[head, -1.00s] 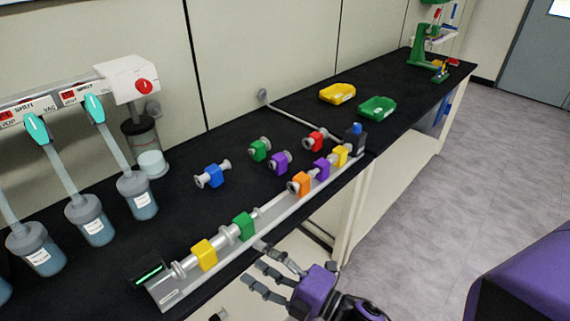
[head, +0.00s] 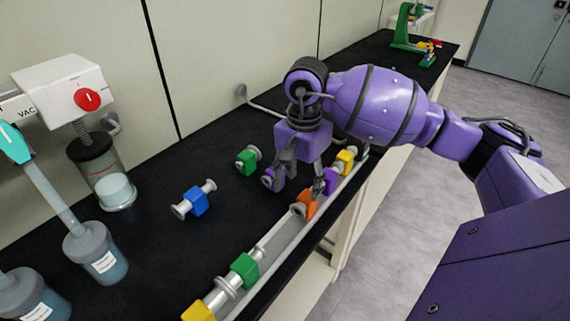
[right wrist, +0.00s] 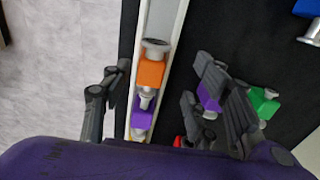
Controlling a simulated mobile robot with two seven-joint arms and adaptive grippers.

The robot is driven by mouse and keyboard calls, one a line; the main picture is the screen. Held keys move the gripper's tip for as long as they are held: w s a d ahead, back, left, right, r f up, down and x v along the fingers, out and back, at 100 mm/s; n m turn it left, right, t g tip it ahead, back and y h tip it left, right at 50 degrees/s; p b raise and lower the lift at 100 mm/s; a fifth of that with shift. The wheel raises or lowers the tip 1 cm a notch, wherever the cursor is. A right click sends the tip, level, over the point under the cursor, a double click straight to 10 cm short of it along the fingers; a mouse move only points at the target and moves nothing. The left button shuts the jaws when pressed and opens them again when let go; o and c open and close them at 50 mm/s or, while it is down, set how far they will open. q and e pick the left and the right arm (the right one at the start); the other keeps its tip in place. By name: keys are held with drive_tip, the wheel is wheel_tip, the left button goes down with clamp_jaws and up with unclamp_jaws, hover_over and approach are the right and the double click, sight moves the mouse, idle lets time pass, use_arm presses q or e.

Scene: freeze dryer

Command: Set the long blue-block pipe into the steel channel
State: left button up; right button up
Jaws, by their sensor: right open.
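The pipe with the blue block (head: 195,202) lies loose on the black bench, left of the steel channel (head: 272,253) in the head view. Its blue block also shows at the top right of the right wrist view (right wrist: 307,8). The channel holds a yellow piece (head: 198,312), a green piece (head: 244,266), an orange piece (head: 306,202) and, beyond, purple and yellow pieces, with a bare stretch between green and orange. My right gripper (head: 300,184) is open above the channel's orange piece, fingers pointing down, right of the blue-block pipe. My left gripper is out of view.
A loose green piece (head: 246,161) and a loose purple piece (head: 268,180) lie beside my right gripper. A red piece (right wrist: 180,141) partly shows in the right wrist view. Flasks (head: 95,255) and a vacuum unit (head: 75,85) stand at left. The bench around the blue-block pipe is clear.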

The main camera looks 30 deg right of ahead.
sight(302, 202)
drive_tip(key=shift+d, duration=0.1)
drive_tip(key=f, duration=0.1)
drive_tip(key=s+f, duration=0.1)
drive_tip(key=shift+s+f, duration=0.15)
drive_tip(key=shift+f, duration=0.15)
wheel_tip(302, 202, down, 4)
drive_tip(key=shift+r+p, duration=0.2)
drive_tip(key=shift+p, duration=0.1)
drive_tip(key=shift+f, duration=0.5)
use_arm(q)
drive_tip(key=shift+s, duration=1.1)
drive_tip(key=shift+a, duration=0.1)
use_arm(e)
drive_tip(key=c, duration=1.1)
clamp_jaws()
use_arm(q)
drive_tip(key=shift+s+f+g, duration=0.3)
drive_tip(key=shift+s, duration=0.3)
